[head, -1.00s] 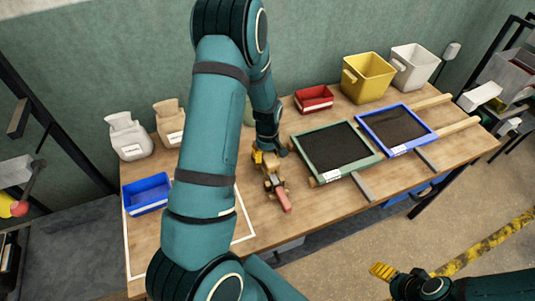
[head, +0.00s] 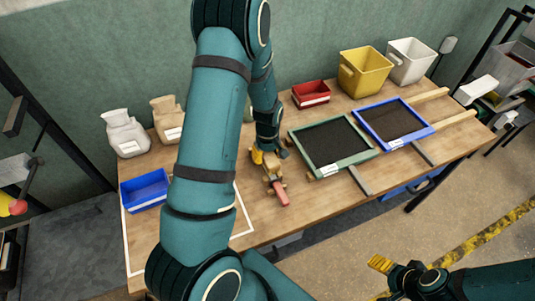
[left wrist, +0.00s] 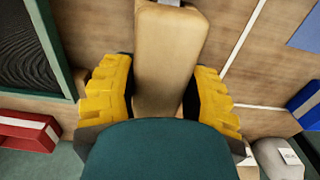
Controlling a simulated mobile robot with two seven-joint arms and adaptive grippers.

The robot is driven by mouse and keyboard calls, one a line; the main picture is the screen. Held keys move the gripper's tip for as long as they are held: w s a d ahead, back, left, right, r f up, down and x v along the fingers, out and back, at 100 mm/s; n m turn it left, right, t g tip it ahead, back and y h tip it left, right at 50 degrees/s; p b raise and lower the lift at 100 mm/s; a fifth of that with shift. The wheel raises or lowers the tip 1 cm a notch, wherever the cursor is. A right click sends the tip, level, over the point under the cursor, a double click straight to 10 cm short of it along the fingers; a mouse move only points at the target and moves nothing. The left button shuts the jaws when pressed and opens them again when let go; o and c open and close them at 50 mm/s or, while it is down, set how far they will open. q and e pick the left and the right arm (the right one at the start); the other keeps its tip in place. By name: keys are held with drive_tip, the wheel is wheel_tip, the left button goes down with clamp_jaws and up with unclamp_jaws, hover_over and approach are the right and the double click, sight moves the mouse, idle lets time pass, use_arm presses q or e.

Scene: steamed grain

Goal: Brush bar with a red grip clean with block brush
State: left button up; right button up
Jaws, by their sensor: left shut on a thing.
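My left gripper (head: 264,156) is low over the middle of the wooden table. It is shut on the block brush, a pale wooden block that fills the space between the yellow fingers in the left wrist view (left wrist: 168,60). The bar with a red grip (head: 281,194) lies at the brush, its red end pointing towards the table's front edge. The rest of the bar is largely hidden by the gripper and brush, and I cannot tell whether the bristles touch it. My right gripper (head: 380,265) is off the table at the lower right; its jaw opening is unclear.
A green-framed tray (head: 352,163) and a blue-framed tray (head: 430,130), both with dark contents, lie to the right. A red bin (head: 311,94), yellow bin (head: 366,73) and white bin (head: 410,61) stand behind. A blue bin (head: 146,190) and two sacks (head: 125,134) are left.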

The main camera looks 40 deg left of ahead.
use_arm(q)
drive_tip(key=shift+f+b, duration=0.85)
drive_tip(key=shift+f, duration=0.15)
idle(1.1)
drive_tip(key=shift+w+a+r, duration=0.1)
drive_tip(key=shift+w+a, duration=0.2)
drive_tip(key=shift+a, duration=0.3)
drive_tip(key=shift+w+a, duration=0.3)
drive_tip(key=shift+a, duration=0.25)
drive_tip(key=shift+a, duration=0.15)
drive_tip(key=shift+w+a+b, duration=0.55)
drive_tip(key=shift+a+b, duration=0.05)
drive_tip(key=shift+a, duration=0.3)
drive_tip(key=shift+s+d+p, duration=0.15)
drive_tip(key=shift+s+d, duration=0.1)
drive_tip(key=shift+d, duration=0.3)
drive_tip(key=shift+s+d+p, duration=0.15)
drive_tip(key=shift+s+d, duration=0.1)
drive_tip(key=shift+d, duration=0.25)
drive_tip(key=shift+s+d, duration=0.35)
drive_tip(key=shift+d, duration=0.25)
drive_tip(key=shift+s+d, duration=0.3)
drive_tip(key=shift+d, duration=0.25)
